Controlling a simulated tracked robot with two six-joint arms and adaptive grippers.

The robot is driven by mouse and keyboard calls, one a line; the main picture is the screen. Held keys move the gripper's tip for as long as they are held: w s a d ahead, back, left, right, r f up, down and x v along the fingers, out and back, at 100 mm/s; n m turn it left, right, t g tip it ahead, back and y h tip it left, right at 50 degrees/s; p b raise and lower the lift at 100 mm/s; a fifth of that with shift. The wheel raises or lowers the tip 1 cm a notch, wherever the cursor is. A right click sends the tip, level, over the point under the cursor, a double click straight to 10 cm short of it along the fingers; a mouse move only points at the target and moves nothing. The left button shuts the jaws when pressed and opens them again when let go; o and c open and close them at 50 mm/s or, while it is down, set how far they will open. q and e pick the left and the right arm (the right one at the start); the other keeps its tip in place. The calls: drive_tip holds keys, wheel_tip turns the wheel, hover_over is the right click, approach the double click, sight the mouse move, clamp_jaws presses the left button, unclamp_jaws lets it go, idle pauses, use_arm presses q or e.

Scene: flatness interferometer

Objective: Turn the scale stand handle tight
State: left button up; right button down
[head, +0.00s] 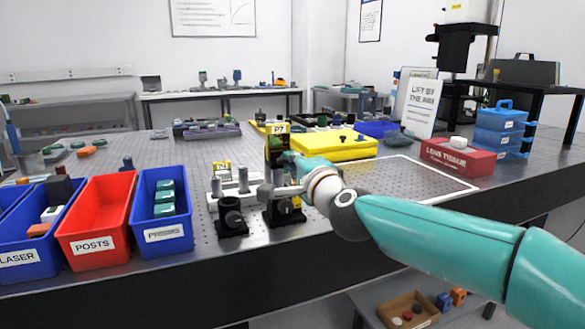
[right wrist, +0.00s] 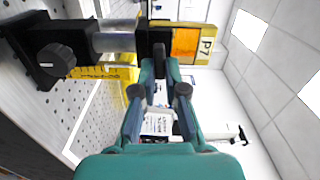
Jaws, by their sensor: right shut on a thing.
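The scale stand (head: 277,147) is a dark upright post with a yellow P7 label, on the bench near its front edge. In the right wrist view its yellow-and-black body (right wrist: 205,43) shows its P7 label. My right gripper (head: 285,160) reaches it from the right, at the upper part of the post. In the right wrist view my teal fingers (right wrist: 160,68) are closed around a small dark handle (right wrist: 159,56) on the stand. The handle is mostly hidden in the head view. My left gripper is not in view.
A blue bin of prisms (head: 165,240) and a red posts bin (head: 100,250) line the front edge.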

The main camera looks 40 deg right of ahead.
drive_tip(key=shift+f+m, duration=0.25)
drive_tip(key=shift+m, duration=0.05)
drive_tip(key=c, duration=1.2)
unclamp_jaws()
drive_tip(key=shift+d, duration=0.1)
drive_tip(key=shift+r, duration=0.1)
drive_tip(key=shift+s, duration=0.1)
drive_tip(key=v, duration=1.2)
